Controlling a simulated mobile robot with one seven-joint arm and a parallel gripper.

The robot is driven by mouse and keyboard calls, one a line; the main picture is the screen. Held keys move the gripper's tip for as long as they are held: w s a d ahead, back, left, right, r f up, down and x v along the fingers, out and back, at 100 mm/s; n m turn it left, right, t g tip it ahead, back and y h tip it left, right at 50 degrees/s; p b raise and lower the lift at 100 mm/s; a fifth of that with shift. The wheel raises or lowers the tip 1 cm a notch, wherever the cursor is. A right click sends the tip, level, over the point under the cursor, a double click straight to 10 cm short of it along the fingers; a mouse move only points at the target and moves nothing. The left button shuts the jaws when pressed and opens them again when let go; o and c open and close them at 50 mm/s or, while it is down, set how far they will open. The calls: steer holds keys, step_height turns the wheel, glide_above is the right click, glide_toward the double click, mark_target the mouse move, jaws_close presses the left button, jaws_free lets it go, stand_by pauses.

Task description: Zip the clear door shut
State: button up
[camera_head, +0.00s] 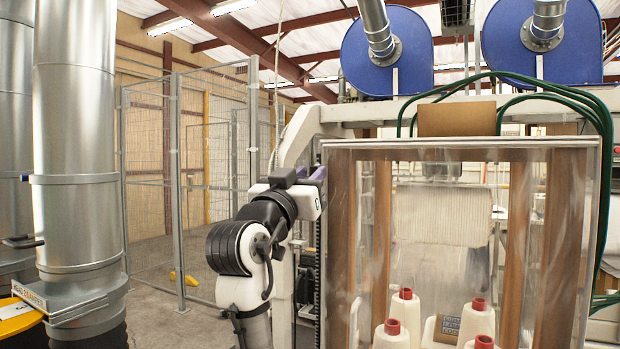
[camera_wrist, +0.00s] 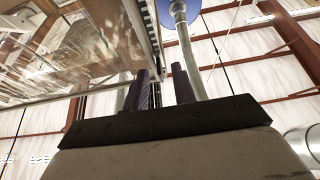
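The clear door (camera_head: 440,205) is a see-through panel in a pale frame on the front of the machine. It also fills the upper left of the wrist view (camera_wrist: 70,50). My gripper (camera_head: 318,180) is at the door's upper left edge, with purple fingers pointing toward it. In the wrist view the two fingers (camera_wrist: 160,90) stand apart with a gap between them, and nothing is clearly held. A toothed strip (camera_wrist: 146,32) runs along the door's edge, close to the left finger. A dark vertical strip (camera_head: 317,255) shows beside the door frame. I cannot make out a zip pull.
White cones with red tops (camera_head: 405,308) stand behind the door. Green hoses (camera_head: 596,110) run over the machine's top right. A mesh fence (camera_head: 180,170) and a big metal duct (camera_head: 78,150) stand to the left. Open floor lies between the fence and machine.

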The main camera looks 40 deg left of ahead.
steer(key=b+v, duration=0.5)
steer(key=v, duration=0.8)
steer(key=shift+w+f, duration=0.1)
steer(key=shift+w, duration=0.05)
